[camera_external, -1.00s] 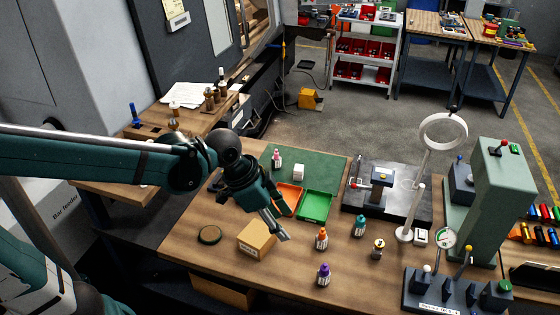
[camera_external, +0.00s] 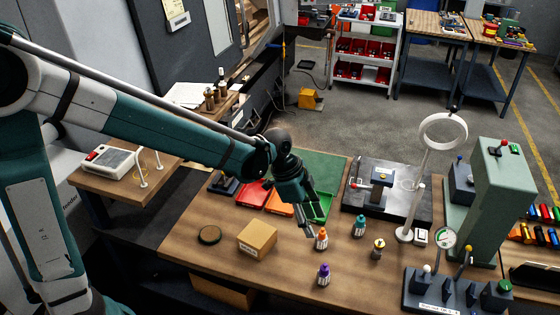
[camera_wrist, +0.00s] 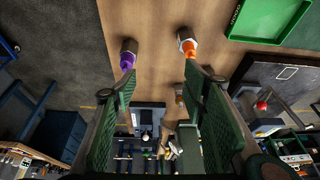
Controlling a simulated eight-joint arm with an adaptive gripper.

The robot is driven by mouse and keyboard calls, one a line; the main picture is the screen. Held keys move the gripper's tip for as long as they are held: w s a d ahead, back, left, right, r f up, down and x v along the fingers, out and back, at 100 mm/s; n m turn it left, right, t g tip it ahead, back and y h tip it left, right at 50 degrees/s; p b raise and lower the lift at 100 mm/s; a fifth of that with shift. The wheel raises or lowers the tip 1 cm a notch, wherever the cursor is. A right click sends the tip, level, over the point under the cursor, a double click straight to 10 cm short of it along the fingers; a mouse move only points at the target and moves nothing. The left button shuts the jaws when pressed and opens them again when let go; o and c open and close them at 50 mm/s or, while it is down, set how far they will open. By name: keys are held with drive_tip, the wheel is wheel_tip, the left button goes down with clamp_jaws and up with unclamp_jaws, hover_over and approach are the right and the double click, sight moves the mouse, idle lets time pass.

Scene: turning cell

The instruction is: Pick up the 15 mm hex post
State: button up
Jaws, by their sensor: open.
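Several small hex posts with coloured tops stand on the wooden bench. An orange-topped one (camera_external: 321,239) is nearest my gripper, with a purple-topped one (camera_external: 324,275) in front of it. A teal-topped one (camera_external: 359,226) and a yellow-topped one (camera_external: 377,249) stand to the right. I cannot tell which is the 15 mm post. My gripper (camera_external: 313,228) is open, just left of and above the orange-topped post. In the wrist view my open fingers (camera_wrist: 160,82) have nothing between their tips; the purple-topped (camera_wrist: 128,56) and orange-topped (camera_wrist: 187,44) posts lie beyond them.
A cardboard box (camera_external: 257,239) and a dark green disc (camera_external: 209,235) lie left of the posts. Red (camera_external: 252,194) and green (camera_external: 321,204) trays are behind. A ring lamp (camera_external: 443,133) and a green press (camera_external: 490,190) stand to the right.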

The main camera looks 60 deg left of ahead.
sight(323, 233)
drive_tip(key=w+a+f+m, duration=0.1)
drive_tip(key=w+f, duration=0.1)
drive_tip(key=f, duration=0.1)
drive_tip(key=w+a+f+m, duration=0.1)
drive_tip(key=w+f, duration=0.1)
drive_tip(key=f, duration=0.1)
drive_tip(key=w+a+f+h, duration=0.1)
drive_tip(key=w+f, duration=0.1)
drive_tip(key=f, duration=0.2)
drive_tip(key=shift+w+a+m+g, duration=0.1)
drive_tip(key=shift+w+m+g, duration=0.15)
drive_tip(key=shift+m+g, duration=0.15)
drive_tip(key=shift+x, duration=1.3)
drive_tip(key=shift+f, duration=0.1)
drive_tip(key=shift+x, duration=2.5)
drive_tip(key=shift+w, duration=0.1)
clamp_jaws()
